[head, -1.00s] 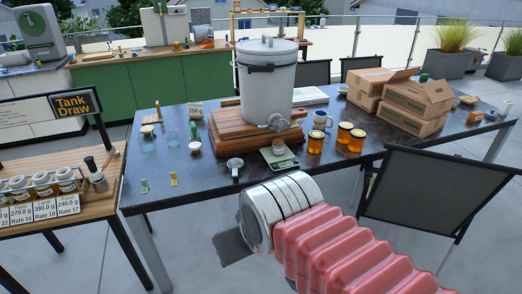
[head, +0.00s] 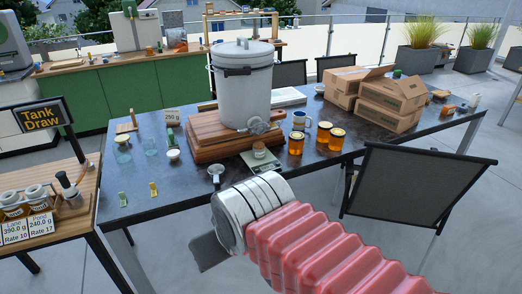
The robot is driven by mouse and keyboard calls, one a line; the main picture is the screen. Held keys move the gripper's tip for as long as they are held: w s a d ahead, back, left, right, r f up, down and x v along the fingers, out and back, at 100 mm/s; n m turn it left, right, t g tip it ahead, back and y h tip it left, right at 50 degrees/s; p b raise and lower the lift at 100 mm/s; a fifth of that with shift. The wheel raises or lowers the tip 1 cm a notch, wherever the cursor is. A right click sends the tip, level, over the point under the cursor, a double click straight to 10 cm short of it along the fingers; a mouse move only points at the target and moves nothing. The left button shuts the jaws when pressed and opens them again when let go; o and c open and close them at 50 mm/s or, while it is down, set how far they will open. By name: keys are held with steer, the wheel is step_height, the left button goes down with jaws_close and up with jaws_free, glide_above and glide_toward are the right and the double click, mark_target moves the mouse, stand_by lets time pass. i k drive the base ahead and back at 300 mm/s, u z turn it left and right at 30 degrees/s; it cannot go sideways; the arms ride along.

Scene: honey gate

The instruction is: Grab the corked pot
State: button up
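In the head view, a small pot with a tan, cork-like top (head: 259,149) stands on the flat scale (head: 264,162), in front of the white tank's tap. It is small, so its lid is hard to make out. My gripper (head: 208,254) shows only in part, as a dark flat piece below my silver wrist at the table's front edge. The wrist is just in front of the scale and apart from the pot. The fingertips are not clearly seen, so I cannot tell whether they are open or shut.
A white tank (head: 242,88) stands on a wooden block (head: 207,140) behind the scale. Several amber jars (head: 297,142) and a mug (head: 323,131) are to the right, with cardboard boxes (head: 388,103) beyond. A black chair (head: 412,190) stands at right. The stand with jars (head: 38,197) is at left.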

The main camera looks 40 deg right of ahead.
mark_target(259, 149)
steer(key=i, duration=1.4)
steer(key=u, duration=0.1)
